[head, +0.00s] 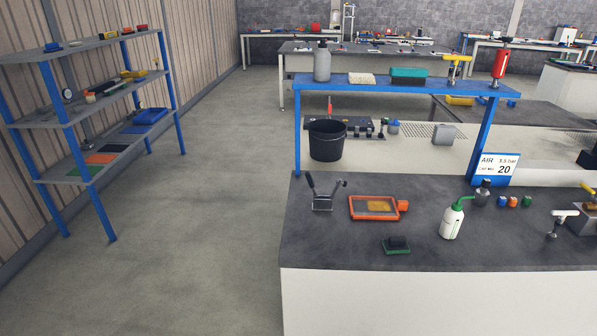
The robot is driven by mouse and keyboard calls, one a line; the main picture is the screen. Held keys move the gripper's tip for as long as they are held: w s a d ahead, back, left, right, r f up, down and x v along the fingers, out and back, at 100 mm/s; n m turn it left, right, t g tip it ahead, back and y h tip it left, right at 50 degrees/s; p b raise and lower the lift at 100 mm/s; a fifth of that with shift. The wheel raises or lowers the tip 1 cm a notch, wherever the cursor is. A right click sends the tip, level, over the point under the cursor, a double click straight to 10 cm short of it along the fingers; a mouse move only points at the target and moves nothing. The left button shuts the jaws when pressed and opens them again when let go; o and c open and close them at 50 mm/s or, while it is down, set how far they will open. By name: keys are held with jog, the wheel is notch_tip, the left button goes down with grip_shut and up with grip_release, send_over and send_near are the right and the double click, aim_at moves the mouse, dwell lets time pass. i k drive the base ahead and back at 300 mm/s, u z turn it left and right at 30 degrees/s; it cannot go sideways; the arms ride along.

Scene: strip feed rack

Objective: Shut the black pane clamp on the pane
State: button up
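A small toggle-type clamp (322,203) stands near the left end of the dark bench top. It has a grey body and black levers raised and spread in a V, so it looks open. It is probably the black pane clamp, but it is small in the picture. No pane can be made out in it. An orange-framed flat piece (374,208) with a brownish inside lies just right of it, apart from it; I cannot tell whether this is the pane. My gripper is not in view.
A green-based black block (397,245) and a white bottle with green spout (452,221) stand on the bench (340,245). A blue overhead shelf (440,88) spans its back, with a black bucket (327,140) below. Open floor (215,215) lies left, toward a blue rack (105,95).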

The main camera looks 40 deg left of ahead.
aim_at(310, 180)
jog(key=u, duration=1.05)
jog(key=i, duration=0.95)
jog(key=u, duration=0.65)
jog(key=k, duration=0.6)
jog(key=u, duration=0.75)
jog(key=i, duration=1.35)
jog(key=u, duration=0.05)
